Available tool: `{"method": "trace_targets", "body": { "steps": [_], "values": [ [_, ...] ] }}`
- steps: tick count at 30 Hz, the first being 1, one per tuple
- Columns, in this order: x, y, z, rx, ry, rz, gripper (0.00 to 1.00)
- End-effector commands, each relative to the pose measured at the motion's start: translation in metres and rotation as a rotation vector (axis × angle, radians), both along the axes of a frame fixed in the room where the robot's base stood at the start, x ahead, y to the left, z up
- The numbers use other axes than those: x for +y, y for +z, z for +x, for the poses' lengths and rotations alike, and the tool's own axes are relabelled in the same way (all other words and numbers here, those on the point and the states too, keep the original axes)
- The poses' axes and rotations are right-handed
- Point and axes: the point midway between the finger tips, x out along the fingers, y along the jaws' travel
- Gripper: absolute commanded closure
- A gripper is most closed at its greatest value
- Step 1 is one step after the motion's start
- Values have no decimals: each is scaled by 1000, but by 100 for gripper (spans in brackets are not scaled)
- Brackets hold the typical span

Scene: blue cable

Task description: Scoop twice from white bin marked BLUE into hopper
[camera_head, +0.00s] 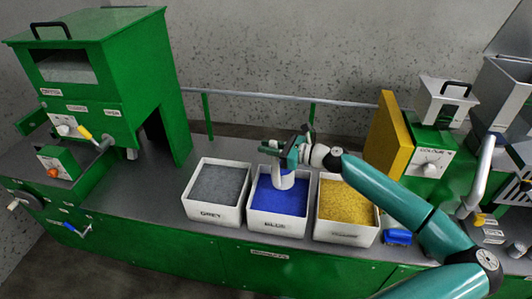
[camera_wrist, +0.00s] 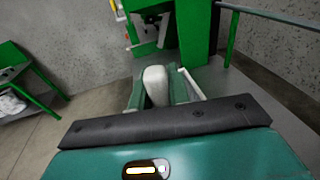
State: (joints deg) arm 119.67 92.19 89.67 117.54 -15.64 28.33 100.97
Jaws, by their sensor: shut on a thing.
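The white bin marked BLUE (camera_head: 262,222) stands on the grey bench, full of blue granules (camera_head: 285,203). My gripper (camera_head: 287,156) is above this bin, shut on a white scoop (camera_head: 283,180). The scoop hangs down over the blue granules; whether it touches them or holds any is unclear. In the wrist view, the scoop's rounded white handle (camera_wrist: 155,84) shows between the fingers; its cup is hidden. A grey metal hopper-like box (camera_head: 503,95) stands at the far right, and a smaller one with a black handle (camera_head: 445,102) is beside it. I cannot tell which is the hopper.
A white bin marked GREY (camera_head: 210,212) is to the left, and a bin of yellow granules (camera_head: 345,235) is to the right. A green machine (camera_head: 90,80) stands at left. A yellow panel (camera_head: 387,135) and a blue object (camera_head: 398,237) are right. A rail runs behind the bins.

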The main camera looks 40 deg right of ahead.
Motion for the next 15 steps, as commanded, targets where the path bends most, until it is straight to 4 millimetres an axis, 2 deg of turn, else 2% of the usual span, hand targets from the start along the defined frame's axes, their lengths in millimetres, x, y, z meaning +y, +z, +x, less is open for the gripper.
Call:
{"method": "trace_targets", "body": {
  "steps": [15],
  "values": [
    [-9,44,-12,-56,-1,42,100]
  ]
}}
